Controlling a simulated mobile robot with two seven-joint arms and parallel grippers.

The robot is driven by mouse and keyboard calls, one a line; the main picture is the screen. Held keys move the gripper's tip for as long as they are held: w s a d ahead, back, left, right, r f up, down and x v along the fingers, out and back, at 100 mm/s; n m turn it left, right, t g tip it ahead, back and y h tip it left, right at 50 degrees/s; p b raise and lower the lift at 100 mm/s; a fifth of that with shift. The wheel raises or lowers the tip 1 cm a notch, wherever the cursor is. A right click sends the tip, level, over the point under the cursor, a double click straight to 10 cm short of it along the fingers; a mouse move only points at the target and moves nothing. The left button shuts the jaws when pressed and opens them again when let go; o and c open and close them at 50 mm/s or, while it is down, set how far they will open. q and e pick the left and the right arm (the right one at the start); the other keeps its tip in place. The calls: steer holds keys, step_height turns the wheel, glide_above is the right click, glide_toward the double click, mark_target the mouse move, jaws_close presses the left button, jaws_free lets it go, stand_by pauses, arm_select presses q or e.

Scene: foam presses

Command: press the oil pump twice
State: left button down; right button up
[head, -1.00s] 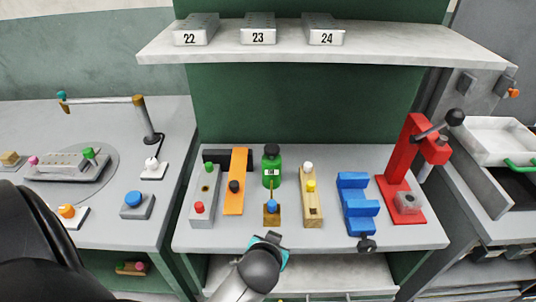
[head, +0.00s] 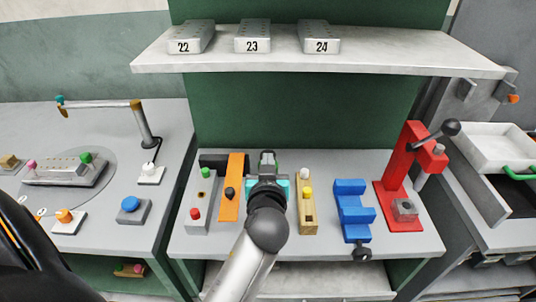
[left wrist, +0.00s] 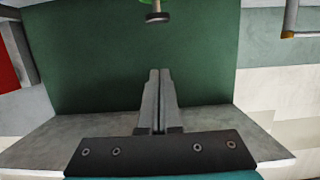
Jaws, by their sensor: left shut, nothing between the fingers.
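The oil pump, a green bottle with a black round head, is hidden behind my left gripper in the head view. My left gripper (head: 267,155) stands in front of and over the pump's place on the bench. Its fingers are together and empty, also in the left wrist view (left wrist: 158,75), pointing toward the green back wall. They look apart from the pump head; contact cannot be seen. My right gripper is not in view.
Left of the gripper stand a grey button block (head: 200,210) and an orange bar (head: 233,190). To the right stand a wooden block (head: 306,218), a blue fixture (head: 352,210) and a red lever press (head: 400,180). A marble shelf (head: 300,60) with numbered blocks hangs above.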

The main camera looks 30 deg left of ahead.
arm_select(q)
steer(key=w+a+f, duration=0.1)
steer(key=w, duration=0.1)
steer(key=w+a+f, duration=0.2)
steer(key=w, duration=0.1)
steer(key=w+a+f, duration=0.2)
steer(key=w, duration=0.1)
steer(key=shift+f+b, duration=0.2)
steer(key=shift+b, duration=0.15)
steer(key=shift+f, duration=0.45)
